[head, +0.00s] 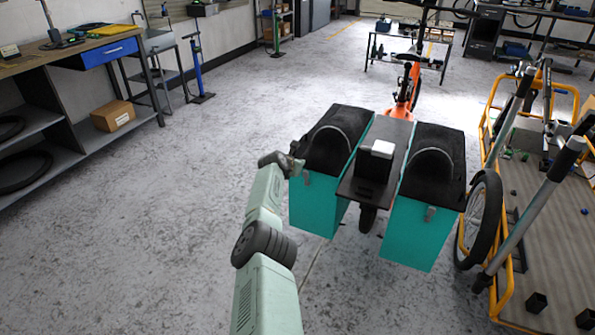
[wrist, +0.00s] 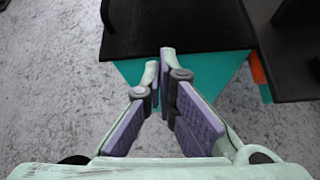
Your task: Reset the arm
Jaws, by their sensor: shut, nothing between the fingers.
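My arm (head: 266,215) reaches up from the bottom of the head view to the left pannier of a bike. My gripper (wrist: 160,75) is shut and empty in the wrist view, its two fingertips together. In the head view its end (head: 297,166) is at the near left edge of the left teal pannier (head: 318,203). The black lid (wrist: 180,25) of that pannier lies just ahead of the fingertips in the wrist view. I cannot tell whether the fingers touch the pannier.
A second teal pannier (head: 408,227) hangs right of the black rear rack (head: 376,185). A yellow-framed cargo bike (head: 545,240) with loose small items stands at the right. A workbench (head: 75,55) with a cardboard box (head: 113,115) is at left. The floor (head: 140,230) between is clear.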

